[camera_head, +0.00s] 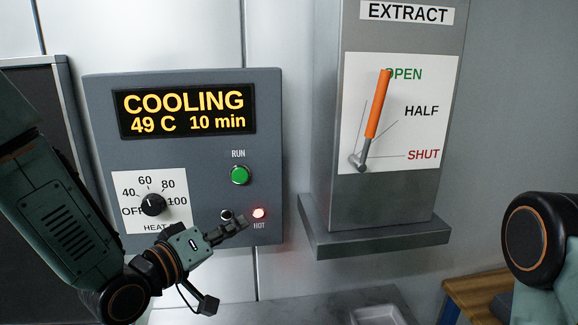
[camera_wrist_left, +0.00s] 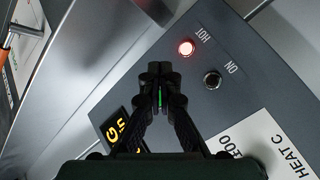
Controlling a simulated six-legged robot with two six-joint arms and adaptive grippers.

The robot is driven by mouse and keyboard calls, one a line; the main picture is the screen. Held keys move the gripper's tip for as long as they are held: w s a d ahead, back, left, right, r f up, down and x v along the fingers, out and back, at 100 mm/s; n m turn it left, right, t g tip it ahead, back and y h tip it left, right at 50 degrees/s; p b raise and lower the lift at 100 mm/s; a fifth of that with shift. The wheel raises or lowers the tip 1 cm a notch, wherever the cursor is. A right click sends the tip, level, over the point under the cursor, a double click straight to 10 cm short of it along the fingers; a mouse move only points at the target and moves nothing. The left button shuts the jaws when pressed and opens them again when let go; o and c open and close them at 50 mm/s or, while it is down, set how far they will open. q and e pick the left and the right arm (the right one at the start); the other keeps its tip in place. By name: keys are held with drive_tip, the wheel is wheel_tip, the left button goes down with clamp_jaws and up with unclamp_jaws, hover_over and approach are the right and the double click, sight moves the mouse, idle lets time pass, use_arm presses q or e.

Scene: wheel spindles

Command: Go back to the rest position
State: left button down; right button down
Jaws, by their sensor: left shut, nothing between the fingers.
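My left gripper (camera_head: 228,231) is shut and empty in front of the lower right of the grey control panel (camera_head: 103,93). In the left wrist view its fingers (camera_wrist_left: 162,78) are together, with the panel behind them. I cannot tell whether they touch it. The display (camera_head: 185,111) reads COOLING, 49 C, 10 min. The green RUN button (camera_head: 240,175) and the heat knob (camera_head: 153,204), near OFF to 60 on its dial, are on the panel. The red HOT lamp (camera_head: 259,213) is lit. A small black switch (camera_wrist_left: 212,80) marked ON sits beside it. My right gripper is out of view.
To the right is the EXTRACT box (camera_head: 329,120) with an orange lever (camera_head: 377,104) pointing up at OPEN. A grey ledge (camera_head: 375,240) juts out beneath it. A metal tray (camera_head: 378,315) and a wooden surface (camera_head: 470,292) show low down. A dark-framed panel (camera_head: 62,100) is at the left.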

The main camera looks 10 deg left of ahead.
use_arm(q)
drive_tip(key=s+a+f+g+y, duration=0.1)
drive_tip(key=s+f+g+y, duration=0.35)
drive_tip(key=f, duration=1.25)
drive_tip(key=s+a+f+m+g+y, duration=0.2)
drive_tip(key=s+f+g, duration=0.3)
drive_tip(key=s+f, duration=0.75)
drive_tip(key=s+a+f+m+g+y, duration=0.1)
drive_tip(key=s+a+f+m+g, duration=0.35)
drive_tip(key=s, duration=1.45)
wheel_tip(320, 180, down, 23)
drive_tip(key=d+n+g+b, duration=0.1)
drive_tip(key=n+b, duration=0.2)
drive_tip(key=b, duration=1.9)
drive_tip(key=shift+w+d, duration=0.3)
drive_tip(key=shift+w, duration=0.05)
